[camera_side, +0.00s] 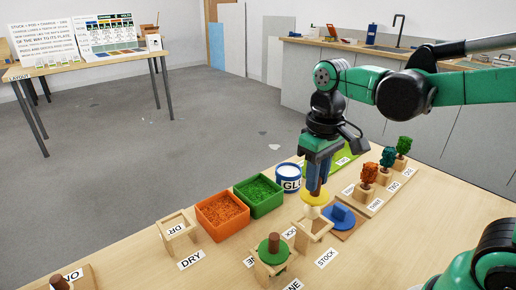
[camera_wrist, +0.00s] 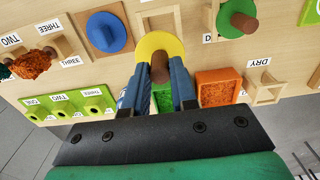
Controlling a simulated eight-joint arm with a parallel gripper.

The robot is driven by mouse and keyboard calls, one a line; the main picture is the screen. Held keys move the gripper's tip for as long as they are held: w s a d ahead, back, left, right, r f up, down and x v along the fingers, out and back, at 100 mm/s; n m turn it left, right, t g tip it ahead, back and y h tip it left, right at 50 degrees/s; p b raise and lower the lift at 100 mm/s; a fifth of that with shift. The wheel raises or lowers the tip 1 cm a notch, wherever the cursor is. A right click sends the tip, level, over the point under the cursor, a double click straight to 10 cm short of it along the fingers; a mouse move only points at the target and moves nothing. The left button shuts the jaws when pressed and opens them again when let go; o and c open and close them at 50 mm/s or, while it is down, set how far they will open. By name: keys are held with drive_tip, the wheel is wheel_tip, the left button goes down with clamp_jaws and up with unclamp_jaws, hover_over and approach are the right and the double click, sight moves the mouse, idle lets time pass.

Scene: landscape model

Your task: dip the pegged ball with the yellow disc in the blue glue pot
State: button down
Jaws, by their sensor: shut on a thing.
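My gripper (camera_side: 317,189) is shut on the brown peg of the yellow disc (camera_side: 314,198) and points down. In the wrist view the yellow disc (camera_wrist: 160,42) lies just beyond my fingertips (camera_wrist: 160,75). The blue glue pot (camera_side: 288,179), with a white label and pale contents, stands open behind and left of my gripper in the side view. In the wrist view my fingers mostly hide it.
Orange (camera_side: 222,214) and green (camera_side: 258,194) trays of crumbs stand left of the glue pot. A green disc (camera_side: 271,253) with a peg sits in a front stand. A blue disc (camera_side: 338,217) lies right. Small model trees (camera_side: 387,160) stand farther right. The DRY stand (camera_side: 177,233) is empty.

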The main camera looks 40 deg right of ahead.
drive_tip(key=w+d+f, duration=0.2)
drive_tip(key=w+d, duration=0.3)
drive_tip(key=w, duration=0.2)
drive_tip(key=w+d+f, duration=0.2)
drive_tip(key=w+d, duration=0.2)
drive_tip(key=w, duration=0.4)
drive_tip(key=shift+d, duration=0.35)
drive_tip(key=shift+w+r, duration=0.1)
drive_tip(key=shift+r, duration=0.05)
idle(0.9)
drive_tip(key=shift+r, duration=1.85)
